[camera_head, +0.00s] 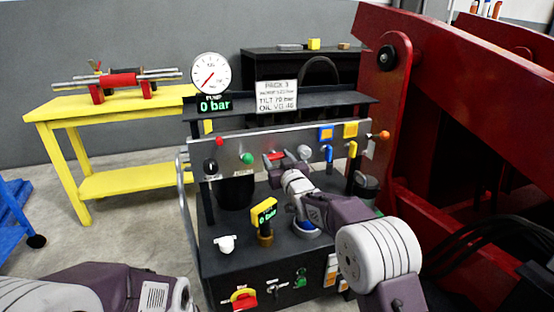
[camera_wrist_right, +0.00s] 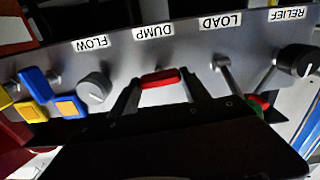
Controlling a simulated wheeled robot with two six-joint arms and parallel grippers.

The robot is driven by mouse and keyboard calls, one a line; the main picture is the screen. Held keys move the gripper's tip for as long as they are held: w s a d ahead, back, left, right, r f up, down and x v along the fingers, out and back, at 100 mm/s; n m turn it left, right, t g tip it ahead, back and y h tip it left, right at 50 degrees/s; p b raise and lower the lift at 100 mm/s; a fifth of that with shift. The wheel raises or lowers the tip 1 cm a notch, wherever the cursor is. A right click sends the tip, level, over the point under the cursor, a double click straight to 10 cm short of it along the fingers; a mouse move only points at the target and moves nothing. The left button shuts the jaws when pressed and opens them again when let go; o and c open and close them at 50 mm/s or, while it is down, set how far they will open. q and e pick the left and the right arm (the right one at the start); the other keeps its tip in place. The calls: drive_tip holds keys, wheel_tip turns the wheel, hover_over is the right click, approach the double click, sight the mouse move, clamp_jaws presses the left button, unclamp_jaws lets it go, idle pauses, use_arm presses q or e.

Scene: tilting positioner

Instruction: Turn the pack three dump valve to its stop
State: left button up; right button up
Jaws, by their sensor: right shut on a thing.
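The dump valve's red handle (camera_wrist_right: 160,78) lies under the DUMP label (camera_wrist_right: 153,32), which appears upside down in the right wrist view. My right gripper (camera_wrist_right: 163,90) is shut on this handle, with one finger at each end. In the head view the red handle (camera_head: 274,156) shows on the pack's grey panel (camera_head: 232,148), and my right gripper (camera_head: 287,160) reaches it from the front. The handle lies roughly level along the panel. A sign reading PACK 3 (camera_head: 277,96) stands above. My left arm shows at the bottom left, but its gripper is out of frame.
A grey flow knob (camera_wrist_right: 94,88) and a load lever (camera_wrist_right: 222,66) flank the handle closely. A gauge (camera_head: 210,73) stands above a display reading 0 bar (camera_head: 215,105). A red steel frame (camera_head: 400,120) closes off the right side. A yellow bench (camera_head: 120,103) stands at left.

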drive_tip(key=n, duration=0.4)
drive_tip(key=n+b, duration=0.1)
drive_tip(key=n, duration=0.3)
drive_tip(key=shift+a+f+n, duration=0.1)
drive_tip(key=shift+a+n, duration=0.05)
drive_tip(key=shift+n, duration=0.25)
drive_tip(key=n, duration=0.4)
drive_tip(key=shift+f+b, duration=0.1)
drive_tip(key=shift+b, duration=0.3)
drive_tip(key=shift+n+b, duration=0.45)
drive_tip(key=shift+n, duration=1.65)
drive_tip(key=o, duration=1.4)
drive_tip(key=shift+s, duration=0.1)
drive_tip(key=shift+p+v, duration=1.25)
drive_tip(key=shift+v, duration=3.25)
